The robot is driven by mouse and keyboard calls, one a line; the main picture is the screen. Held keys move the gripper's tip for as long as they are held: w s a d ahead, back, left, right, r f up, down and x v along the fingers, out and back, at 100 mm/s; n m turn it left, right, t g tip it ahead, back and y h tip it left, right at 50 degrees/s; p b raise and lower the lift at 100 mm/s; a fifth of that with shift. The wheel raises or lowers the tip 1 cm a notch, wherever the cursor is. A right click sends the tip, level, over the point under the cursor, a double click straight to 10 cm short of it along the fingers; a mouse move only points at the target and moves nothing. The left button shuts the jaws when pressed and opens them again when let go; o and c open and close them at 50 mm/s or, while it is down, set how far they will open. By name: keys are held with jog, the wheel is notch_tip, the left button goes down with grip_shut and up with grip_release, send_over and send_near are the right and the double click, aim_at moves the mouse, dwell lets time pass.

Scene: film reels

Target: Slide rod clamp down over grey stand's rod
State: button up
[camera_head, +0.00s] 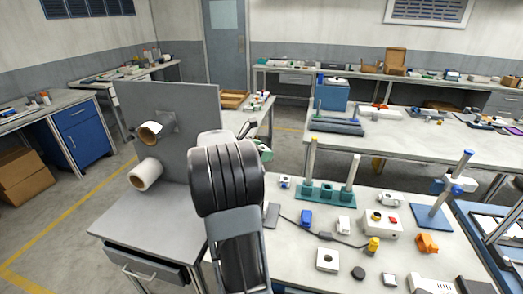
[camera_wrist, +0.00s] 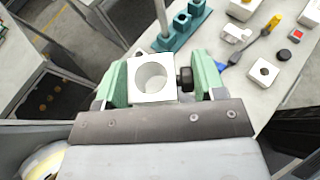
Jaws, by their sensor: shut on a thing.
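My gripper (camera_wrist: 160,78) has green fingers shut on a white rod clamp (camera_wrist: 143,96), a block with a large round hole and a black knob on its right side. The hole faces the wrist camera and no rod shows in it. In the head view my arm hides most of the gripper; one green finger (camera_head: 264,150) shows past it. I cannot pick out the grey stand for certain. A dark grey plate (camera_head: 272,215) shows beside my arm, partly hidden.
A teal base (camera_head: 318,195) with upright rods stands on the right bench, and shows beyond the clamp in the wrist view (camera_wrist: 172,40). A blue-based stand (camera_head: 432,217) is farther right. Small parts and a control box (camera_head: 380,224) crowd the bench. A grey panel (camera_head: 185,100) rises at left.

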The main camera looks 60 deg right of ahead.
jog(key=shift+a+f+b, duration=0.1)
jog(key=shift+f+b, duration=0.9)
jog(key=shift+f, duration=0.8)
jog(key=shift+f, duration=0.15)
jog(key=shift+f+b, duration=1.6)
jog(key=shift+f, duration=0.75)
jog(key=shift+f, duration=0.1)
jog(key=shift+f+b, duration=1.6)
jog(key=shift+f, duration=0.8)
jog(key=shift+f, duration=0.15)
jog(key=shift+f+b, duration=1.65)
jog(key=shift+f, duration=0.7)
jog(key=shift+f, duration=0.2)
jog(key=shift+f+b, duration=1.65)
jog(key=shift+f, duration=0.65)
